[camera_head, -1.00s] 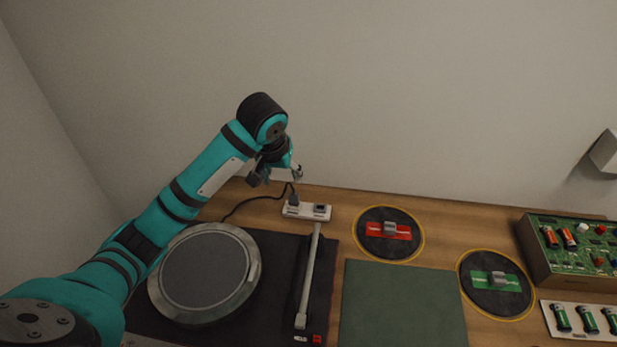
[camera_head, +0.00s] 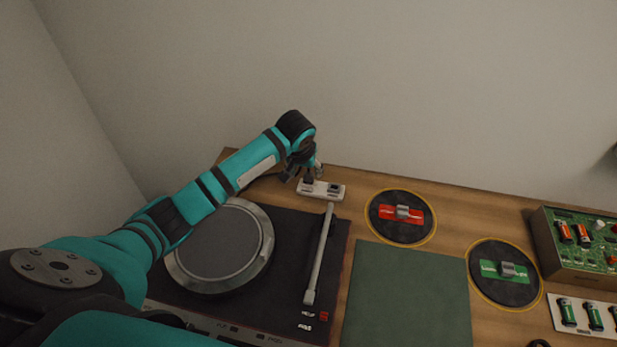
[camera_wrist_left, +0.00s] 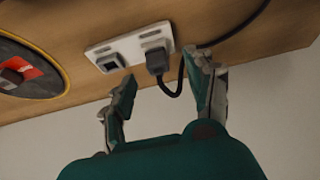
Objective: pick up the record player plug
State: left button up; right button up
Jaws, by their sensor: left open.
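The black record player plug (camera_wrist_left: 157,60) sits in one socket of a white power strip (camera_wrist_left: 129,47) in the left wrist view, with its dark cord looping away. In the head view the plug (camera_head: 309,179) is small and partly hidden by my left gripper (camera_head: 305,172) over the strip (camera_head: 334,190). The left gripper is open and empty. In the left wrist view its fingers (camera_wrist_left: 165,76) point toward the strip, one on each side of the plug, with no clear contact. My right gripper is not in view.
The record player (camera_head: 290,240) lies in front of the strip. A wall rises behind the wooden top.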

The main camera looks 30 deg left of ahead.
aim_at(308, 175)
pick_arm(q)
jog(key=x, duration=0.4)
jog(key=shift+w+d+f, duration=0.15)
jog(key=shift+d+f, duration=0.05)
jog(key=shift+f, duration=0.05)
jog(key=shift+c, duration=0.3)
